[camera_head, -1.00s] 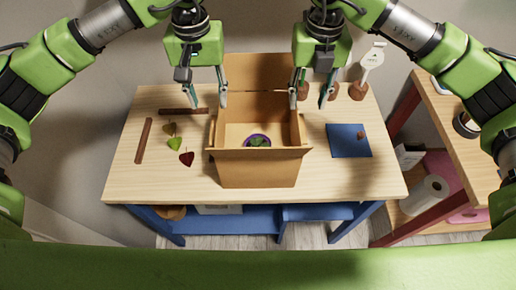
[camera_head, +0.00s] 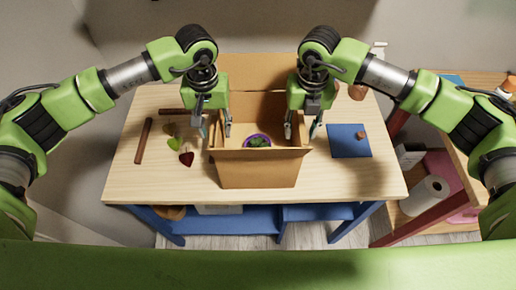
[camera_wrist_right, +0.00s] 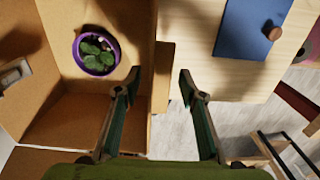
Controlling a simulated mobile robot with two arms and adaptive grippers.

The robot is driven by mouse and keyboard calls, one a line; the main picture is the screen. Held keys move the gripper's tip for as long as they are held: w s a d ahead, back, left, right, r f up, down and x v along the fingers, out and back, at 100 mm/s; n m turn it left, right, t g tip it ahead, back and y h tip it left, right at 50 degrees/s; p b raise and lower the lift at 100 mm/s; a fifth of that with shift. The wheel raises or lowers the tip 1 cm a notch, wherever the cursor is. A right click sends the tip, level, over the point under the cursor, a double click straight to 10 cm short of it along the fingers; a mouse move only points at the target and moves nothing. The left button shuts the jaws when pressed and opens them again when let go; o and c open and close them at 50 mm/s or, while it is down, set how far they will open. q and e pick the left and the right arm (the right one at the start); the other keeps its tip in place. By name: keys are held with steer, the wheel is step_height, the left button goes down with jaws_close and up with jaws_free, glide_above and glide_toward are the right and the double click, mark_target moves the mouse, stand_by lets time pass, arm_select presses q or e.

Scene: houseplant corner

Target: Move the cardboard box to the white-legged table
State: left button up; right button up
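The open cardboard box (camera_head: 257,170) stands on the wooden tabletop of a blue-legged table (camera_head: 130,180). A plant in a purple pot (camera_head: 257,141) is inside it and shows in the right wrist view (camera_wrist_right: 97,52). My left gripper (camera_head: 216,132) is open, its fingers on either side of the box's left wall. My right gripper (camera_head: 300,132) is open at the right wall. In the right wrist view its fingers (camera_wrist_right: 158,82) stand apart with the box wall (camera_wrist_right: 154,110) between them. No white-legged table is in view.
A blue mat (camera_head: 348,142) with a small brown piece lies right of the box. Brown bars and leaf-shaped pieces (camera_head: 186,158) lie left. A red-legged shelf (camera_head: 440,205) with a paper roll stands at the right. White and blue items show under the table.

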arm_select(q)
jaws_close()
arm_select(e)
jaws_close()
arm_select(q)
steer(key=shift+r, duration=0.2)
arm_select(e)
steer(key=shift+r, duration=0.15)
